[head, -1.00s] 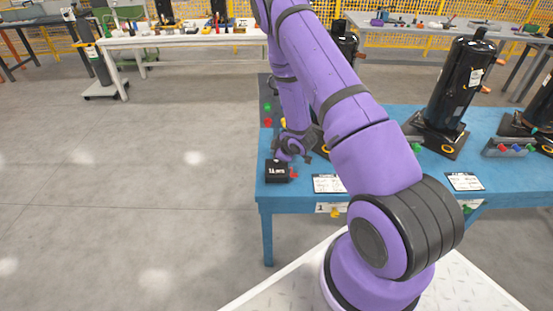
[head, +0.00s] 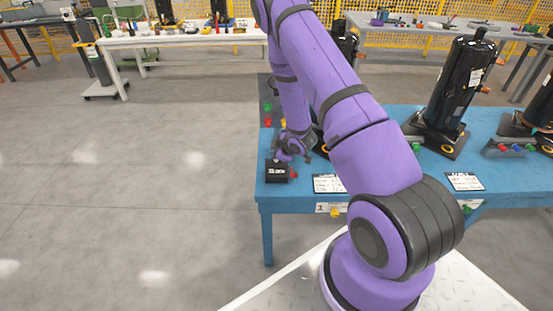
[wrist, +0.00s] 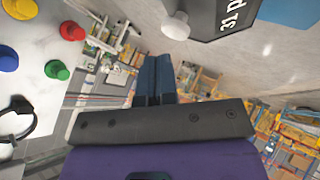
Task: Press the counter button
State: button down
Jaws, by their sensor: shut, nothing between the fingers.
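The counter is a black box (head: 277,172) with a white display near the left front corner of the blue table. In the wrist view the counter (wrist: 222,22) shows at the top right, its display partly reading "31 p". A pale round knob (wrist: 177,25) sticks out from its side, just beyond my fingertips and slightly right of them. I cannot tell whether they touch. My gripper (wrist: 156,62) is shut and empty, with its dark blue fingers together. In the head view my gripper (head: 287,157) is small and partly unclear, close above the counter.
The blue table (head: 385,184) carries black compressors (head: 458,85) and paper cards (head: 464,181). In the wrist view, a white surface with red (wrist: 72,31), green (wrist: 57,69) and blue (wrist: 8,58) knobs lies left. Open floor (head: 150,190) lies left of the table.

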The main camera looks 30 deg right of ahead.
jog(key=shift+f, duration=0.1)
dwell(0.7)
jog(key=shift+f, duration=0.3)
jog(key=shift+f, duration=0.55)
dwell(0.9)
jog(key=shift+r, duration=0.95)
jog(key=shift+r, duration=0.15)
jog(key=shift+r, duration=2.4)
